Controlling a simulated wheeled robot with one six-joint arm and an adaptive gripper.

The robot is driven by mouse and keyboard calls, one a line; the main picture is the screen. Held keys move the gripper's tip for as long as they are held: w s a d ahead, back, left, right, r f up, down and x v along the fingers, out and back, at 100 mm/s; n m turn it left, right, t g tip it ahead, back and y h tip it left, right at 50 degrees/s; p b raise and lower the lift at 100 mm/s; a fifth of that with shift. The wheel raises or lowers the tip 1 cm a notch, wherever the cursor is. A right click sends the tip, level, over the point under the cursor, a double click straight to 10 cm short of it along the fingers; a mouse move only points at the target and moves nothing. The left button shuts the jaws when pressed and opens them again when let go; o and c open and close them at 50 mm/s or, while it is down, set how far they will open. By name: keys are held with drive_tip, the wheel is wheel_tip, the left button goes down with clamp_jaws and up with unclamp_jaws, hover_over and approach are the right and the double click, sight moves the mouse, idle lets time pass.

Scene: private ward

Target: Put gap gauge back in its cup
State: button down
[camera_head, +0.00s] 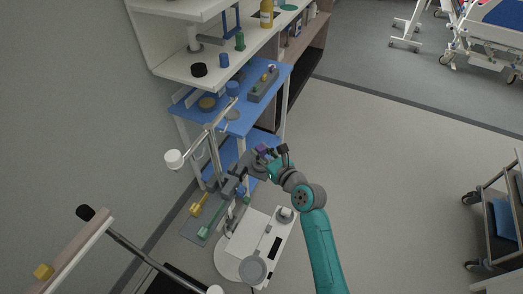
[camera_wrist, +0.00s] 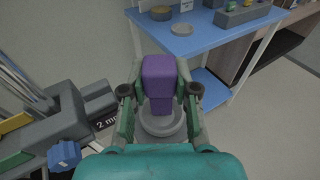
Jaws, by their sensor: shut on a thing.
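My gripper (camera_wrist: 160,93) is shut on a purple block-like piece (camera_wrist: 160,78), which appears to be the handle of the gap gauge. Its two fingers press on the left and right sides of it. A round pale grey ring or dish (camera_wrist: 172,128) shows just below the purple piece; I cannot tell whether it is the cup or part of the gauge. In the head view, my gripper (camera_head: 266,161) is beside the front edge of the blue table, with a bit of purple (camera_head: 263,149) showing at it. The gauge's lower end is hidden.
A grey block (camera_wrist: 58,127) with a "2 mm" label is close on the left in the wrist view, with a blue knob (camera_wrist: 64,155) before it. The blue table (camera_head: 246,118) holds dishes and a grey rack (camera_head: 263,84). Open floor (camera_head: 390,150) lies to the right.

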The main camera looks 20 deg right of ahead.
idle(0.4)
drive_tip(key=shift+f, duration=0.2)
drive_tip(key=c, duration=0.8)
unclamp_jaws()
drive_tip(key=s+d+r, duration=0.3)
drive_tip(key=s+r, duration=0.3)
drive_tip(key=s, duration=0.5)
drive_tip(key=shift+s, duration=0.2)
drive_tip(key=shift+f, duration=0.1)
